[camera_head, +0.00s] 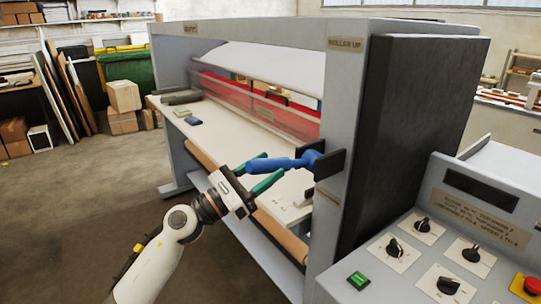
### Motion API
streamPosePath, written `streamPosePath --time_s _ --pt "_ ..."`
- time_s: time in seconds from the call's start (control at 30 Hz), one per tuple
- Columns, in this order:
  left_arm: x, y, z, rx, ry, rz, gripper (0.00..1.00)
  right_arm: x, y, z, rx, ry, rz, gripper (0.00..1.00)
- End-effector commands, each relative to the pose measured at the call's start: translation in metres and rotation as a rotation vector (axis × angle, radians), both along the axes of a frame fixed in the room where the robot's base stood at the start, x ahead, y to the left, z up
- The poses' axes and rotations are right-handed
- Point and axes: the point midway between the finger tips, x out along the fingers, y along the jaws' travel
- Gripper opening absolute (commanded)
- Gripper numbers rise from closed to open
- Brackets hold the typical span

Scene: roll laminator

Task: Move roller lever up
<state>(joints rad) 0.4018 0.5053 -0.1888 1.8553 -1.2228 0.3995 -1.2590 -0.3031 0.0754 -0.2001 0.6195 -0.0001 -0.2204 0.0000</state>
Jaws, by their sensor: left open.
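The roller lever (283,163) is a blue handle. It sticks out to the left, roughly level, from a dark bracket (330,164) on the laminator's right end post, below a "ROLLER UP" label (347,44). My left gripper (265,170) has green fingers and reaches in from the lower left. Its fingers are spread apart near the lever's free end. My right gripper is not in view.
The grey laminator frame (345,100) stands around a white bed (240,135) with small items at its far end. A control panel (440,250) with knobs, a green button (358,280) and a red button (532,285) is at lower right. Open floor (70,220) lies left.

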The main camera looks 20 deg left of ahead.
Motion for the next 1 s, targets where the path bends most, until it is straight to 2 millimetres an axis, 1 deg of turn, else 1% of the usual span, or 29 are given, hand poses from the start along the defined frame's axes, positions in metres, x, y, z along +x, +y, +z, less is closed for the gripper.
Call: streamPosePath --time_s 0.03,0.17,0.47,0.5,0.57,0.6,0.8,1.0 --pt "0.0041 -0.0039 0.0053 -0.002 -0.001 -0.001 0.51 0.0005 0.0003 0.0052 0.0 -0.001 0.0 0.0" --pt "0.01 -0.0099 0.0063 -0.001 0.001 -0.001 0.51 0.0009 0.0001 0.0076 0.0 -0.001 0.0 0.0" --pt "0.0115 -0.0115 0.0059 -0.001 0.001 0.0 0.51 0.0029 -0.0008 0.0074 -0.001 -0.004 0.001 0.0" --pt "0.0115 -0.0114 0.0059 -0.001 0.001 0.0 0.48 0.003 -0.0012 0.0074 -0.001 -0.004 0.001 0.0" --pt "0.0115 -0.0114 0.0059 -0.001 0.001 0.0 0.38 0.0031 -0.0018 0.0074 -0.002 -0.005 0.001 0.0" --pt "0.0115 -0.0114 0.0059 -0.001 0.001 0.0 0.32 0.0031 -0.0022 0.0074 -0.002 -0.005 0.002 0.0" --pt "0.0115 -0.0113 0.0059 -0.001 0.001 -0.001 0.0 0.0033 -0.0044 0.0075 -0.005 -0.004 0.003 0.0" --pt "0.0114 -0.0094 0.007 0.003 0.004 0.0 0.0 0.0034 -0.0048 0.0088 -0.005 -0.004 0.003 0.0"
